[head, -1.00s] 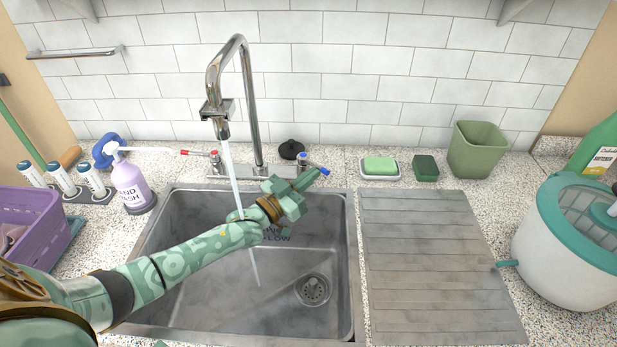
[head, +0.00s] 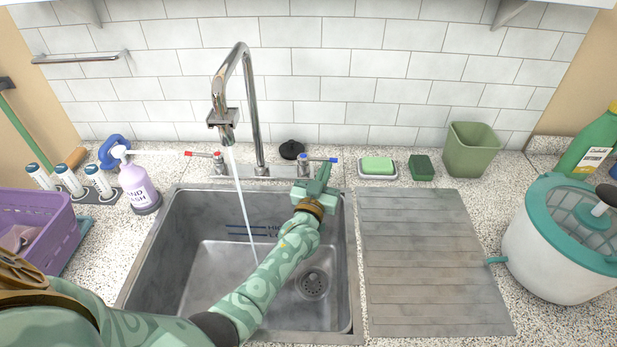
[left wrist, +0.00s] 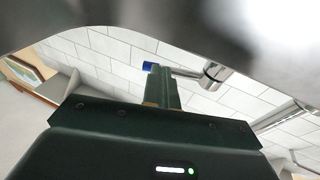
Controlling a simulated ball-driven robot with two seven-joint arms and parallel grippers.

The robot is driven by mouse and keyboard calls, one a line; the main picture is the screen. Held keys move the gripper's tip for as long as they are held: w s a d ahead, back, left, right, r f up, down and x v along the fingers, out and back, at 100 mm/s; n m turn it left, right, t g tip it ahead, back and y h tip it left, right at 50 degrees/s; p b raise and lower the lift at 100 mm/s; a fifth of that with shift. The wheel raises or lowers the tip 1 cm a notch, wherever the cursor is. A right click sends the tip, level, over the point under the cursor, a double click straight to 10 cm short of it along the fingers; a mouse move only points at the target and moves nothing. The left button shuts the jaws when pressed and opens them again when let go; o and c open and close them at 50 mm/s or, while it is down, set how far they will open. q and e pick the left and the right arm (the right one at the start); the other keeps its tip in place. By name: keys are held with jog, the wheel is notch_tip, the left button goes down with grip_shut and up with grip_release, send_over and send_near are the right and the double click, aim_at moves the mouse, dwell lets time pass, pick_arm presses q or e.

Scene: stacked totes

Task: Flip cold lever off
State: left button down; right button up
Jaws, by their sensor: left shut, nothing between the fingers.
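The cold lever (head: 318,159), a chrome handle with a blue tip, sticks out to the right from the right side of the faucet base. Its blue tip also shows in the left wrist view (left wrist: 149,66). The faucet (head: 245,95) runs a stream of water (head: 241,190) into the sink. My left gripper (head: 322,172) is shut and empty, its fingertips just in front of the lever near the blue tip. I cannot tell whether they touch it. The gripper's finger shows dark in the left wrist view (left wrist: 162,90). My right gripper is not in view.
The red-tipped lever (head: 203,154) points left. A soap bottle (head: 137,185) and purple basket (head: 35,230) stand left of the sink (head: 175,235).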

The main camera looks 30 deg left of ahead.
pick_arm(q)
jog(key=shift+w+d, duration=0.15)
jog(key=shift+w, duration=0.45)
jog(key=shift+w+r, duration=0.1)
jog(key=shift+r, duration=0.1)
jog(key=shift+s+f, duration=0.2)
jog(key=shift+s, duration=0.2)
jog(key=p+v, duration=0.1)
jog(key=v, duration=0.6)
